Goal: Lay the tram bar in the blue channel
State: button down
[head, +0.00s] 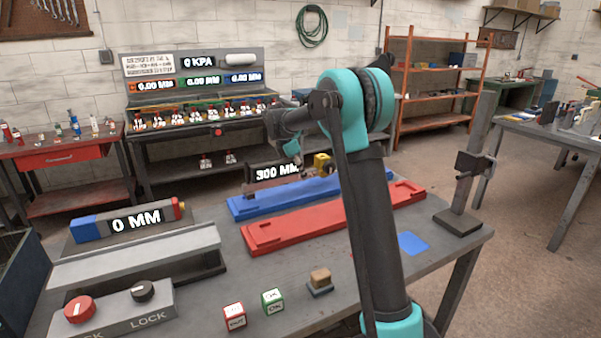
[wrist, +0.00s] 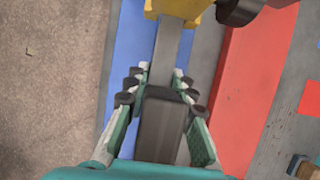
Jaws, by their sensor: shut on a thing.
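The tram bar (wrist: 174,45) is a grey bar with a dark block (wrist: 162,122) between my fingers and a yellow block (wrist: 182,8) at its far end. My gripper (wrist: 161,84) is shut on it, with fingers along both sides. In the wrist view the bar lies over the blue channel (wrist: 130,45) and the grey strip beside it. In the head view the blue channel (head: 248,208) lies behind the red channel (head: 285,239), and my gripper (head: 292,152) is above its far side. The yellow block (head: 322,161) shows there too. Contact with the channel cannot be told.
The red channel lies parallel in front. A 0 MM gauge (head: 135,221), a knob box (head: 115,312), two marked cubes (head: 233,316) and a small brown block (head: 320,277) stand on the bench. A dark post (head: 470,165) stands at the right.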

aim_at(300, 179)
jog(key=shift+f, duration=1.65)
jog(key=c, duration=1.2)
grip_release()
jog(key=v, duration=1.2)
